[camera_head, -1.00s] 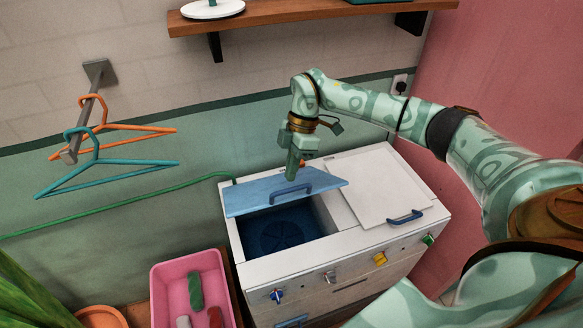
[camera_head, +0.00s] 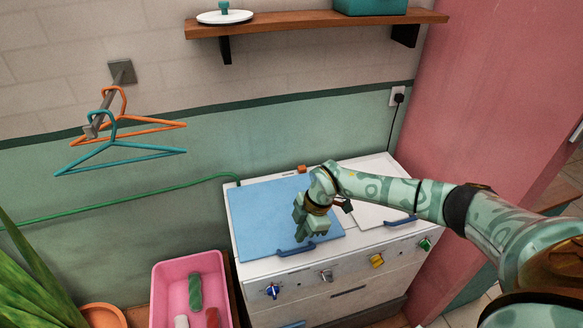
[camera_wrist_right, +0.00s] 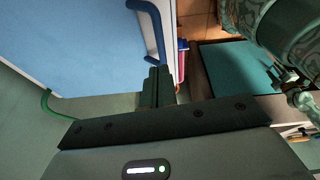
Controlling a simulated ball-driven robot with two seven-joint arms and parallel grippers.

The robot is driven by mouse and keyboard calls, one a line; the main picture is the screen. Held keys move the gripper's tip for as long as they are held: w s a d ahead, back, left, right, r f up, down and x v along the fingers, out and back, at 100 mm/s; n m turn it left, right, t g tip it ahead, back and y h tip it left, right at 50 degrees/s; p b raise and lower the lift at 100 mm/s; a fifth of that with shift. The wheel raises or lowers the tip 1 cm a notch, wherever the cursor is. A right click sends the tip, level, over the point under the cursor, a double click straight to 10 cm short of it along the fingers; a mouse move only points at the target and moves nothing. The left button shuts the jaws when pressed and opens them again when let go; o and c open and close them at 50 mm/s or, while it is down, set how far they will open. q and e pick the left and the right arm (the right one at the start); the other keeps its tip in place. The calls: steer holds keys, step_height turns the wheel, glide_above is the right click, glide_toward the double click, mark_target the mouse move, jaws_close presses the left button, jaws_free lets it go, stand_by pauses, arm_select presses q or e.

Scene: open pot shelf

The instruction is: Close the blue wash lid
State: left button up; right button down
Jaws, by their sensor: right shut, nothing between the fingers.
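The blue wash lid (camera_head: 275,210) lies flat over the left side of the white washing machine (camera_head: 295,262). Its blue handle (camera_head: 295,249) is at the front edge. My right gripper (camera_head: 300,238) is over the lid's front right part, just above or touching it near the handle; I cannot tell which. Its fingers are shut and empty. In the right wrist view the lid (camera_wrist_right: 90,40) fills the upper left, with the handle (camera_wrist_right: 150,30) beside the fingertips (camera_wrist_right: 157,75). The wash tub is hidden under the lid. My left gripper does not show.
A white lid (camera_head: 370,207) covers the machine's right side, partly behind my arm. Several knobs line the front. A pink tub (camera_head: 167,290) stands at the lower left. Hangers (camera_head: 125,150) hang on a wall rod, a wooden shelf (camera_head: 310,22) is above, and a pink wall is right.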

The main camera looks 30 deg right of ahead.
steer(key=f, duration=0.1)
steer(key=s+f, duration=0.1)
steer(key=f, duration=0.2)
steer(key=shift+s+a+b, duration=0.2)
steer(key=shift+s+b, duration=0.1)
steer(key=shift+f, duration=0.55)
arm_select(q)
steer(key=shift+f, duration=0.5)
arm_select(e)
steer(key=shift+s+f, duration=0.2)
steer(key=shift+s, duration=0.05)
